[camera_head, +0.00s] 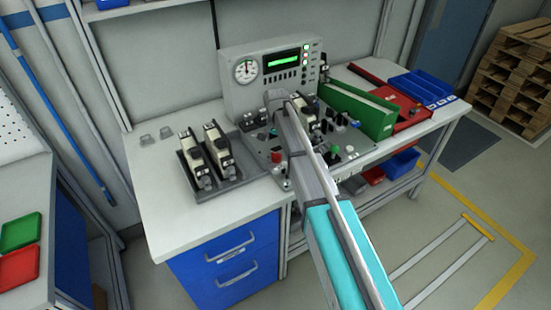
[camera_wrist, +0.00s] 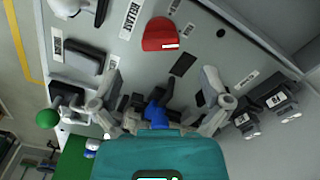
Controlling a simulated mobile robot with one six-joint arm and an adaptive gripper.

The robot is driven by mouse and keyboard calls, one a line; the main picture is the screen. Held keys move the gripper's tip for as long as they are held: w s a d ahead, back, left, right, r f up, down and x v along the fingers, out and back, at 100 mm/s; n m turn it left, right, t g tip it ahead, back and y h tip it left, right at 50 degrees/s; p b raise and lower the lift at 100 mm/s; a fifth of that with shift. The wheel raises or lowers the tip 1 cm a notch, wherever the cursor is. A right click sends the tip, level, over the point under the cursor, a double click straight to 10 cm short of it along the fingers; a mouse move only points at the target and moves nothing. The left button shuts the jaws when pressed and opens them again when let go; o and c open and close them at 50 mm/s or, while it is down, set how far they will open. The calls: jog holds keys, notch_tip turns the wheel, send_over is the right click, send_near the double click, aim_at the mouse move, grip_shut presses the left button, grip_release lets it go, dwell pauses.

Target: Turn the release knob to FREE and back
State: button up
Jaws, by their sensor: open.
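A red knob (camera_wrist: 162,35) with a white mark on its edge sits on the grey panel (camera_wrist: 205,42) in the wrist view. A label reading RELEASE (camera_wrist: 131,18) lies beside it. The lettering for the FREE position is too small to read. My gripper (camera_wrist: 161,85) is open over the panel, its fingers apart and apparently empty. The red knob lies beyond the fingertips, with no visible contact. A blue part (camera_wrist: 157,110) shows between the fingers. In the head view, my arm hides much of the panel and the gripper.
A gauge box (camera_head: 268,78) stands behind the panel. A tray (camera_head: 237,180) with two black-and-beige devices is left of it. A green button (camera_wrist: 47,118) rises near the left finger.

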aim_at(276, 154)
jog(key=shift+f+b, duration=2.6)
jog(key=shift+f, duration=0.3)
